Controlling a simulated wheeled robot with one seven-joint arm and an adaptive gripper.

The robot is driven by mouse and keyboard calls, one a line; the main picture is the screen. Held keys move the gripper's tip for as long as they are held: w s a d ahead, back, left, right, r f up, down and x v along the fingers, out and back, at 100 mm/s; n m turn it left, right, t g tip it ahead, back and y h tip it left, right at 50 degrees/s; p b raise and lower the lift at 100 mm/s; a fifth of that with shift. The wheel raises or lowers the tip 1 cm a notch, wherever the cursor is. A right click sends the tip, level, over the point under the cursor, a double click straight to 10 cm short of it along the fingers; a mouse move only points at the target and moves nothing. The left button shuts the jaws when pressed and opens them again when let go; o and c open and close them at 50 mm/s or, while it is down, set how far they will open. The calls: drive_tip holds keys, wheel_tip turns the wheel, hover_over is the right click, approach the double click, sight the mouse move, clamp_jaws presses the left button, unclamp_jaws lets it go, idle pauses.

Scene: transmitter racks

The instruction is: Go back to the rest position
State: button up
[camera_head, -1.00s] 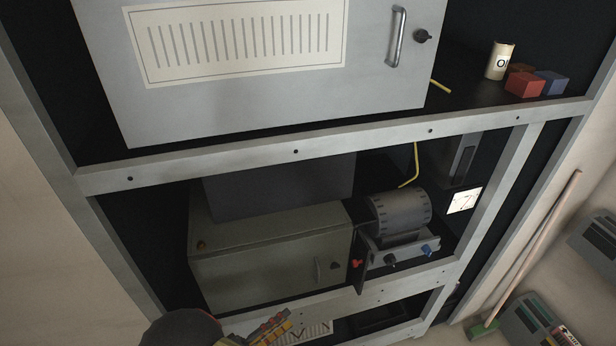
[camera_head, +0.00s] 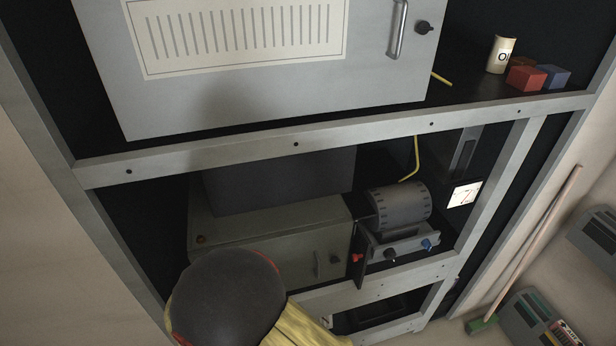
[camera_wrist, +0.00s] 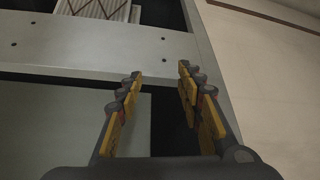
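My gripper (camera_wrist: 160,80) shows in the wrist view with its two yellow-and-black fingers apart and nothing between them. It faces a grey rack rail (camera_wrist: 100,42) and a dark gap under it. In the head view my arm, a dark rounded joint with a yellow link, rises at the bottom centre in front of the rack (camera_head: 200,158). It covers part of the lower grey cabinet (camera_head: 300,222). The gripper fingers are not visible in the head view.
A large grey cabinet (camera_head: 280,100) fills the upper shelf. A labelled cylinder (camera_head: 500,54), a red block (camera_head: 525,78) and a blue block (camera_head: 554,76) stand at its right. A drum device (camera_head: 402,204) sits on the lower shelf. A broom (camera_head: 530,245) leans at the right.

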drive_tip(key=s+d+r+g+y+b, duration=0.1)
drive_tip(key=s+d+r+g, duration=0.15)
drive_tip(key=d+r, duration=0.45)
drive_tip(key=s+d+r+g, duration=0.25)
drive_tip(key=d+r, duration=0.25)
drive_tip(key=r, duration=0.4)
drive_tip(key=s+d+r+m+t+h+b, duration=0.1)
drive_tip(key=d+r+m+t, duration=0.1)
drive_tip(key=d+r, duration=0.4)
drive_tip(key=s+d+r+m+t+h+b, duration=0.1)
drive_tip(key=d+r, duration=0.5)
drive_tip(key=d, duration=1.1)
drive_tip(key=s+d+r+m+t+h+b, duration=0.1)
drive_tip(key=s+d+r+m+t, duration=0.1)
drive_tip(key=d+r, duration=0.5)
drive_tip(key=d, duration=0.5)
drive_tip(key=shift+s+m+t+h+b, duration=0.2)
drive_tip(key=shift+m+t+h+b, duration=0.15)
drive_tip(key=shift+m+t+h, duration=0.05)
drive_tip(key=shift+d+r, duration=0.1)
drive_tip(key=shift+c, duration=0.9)
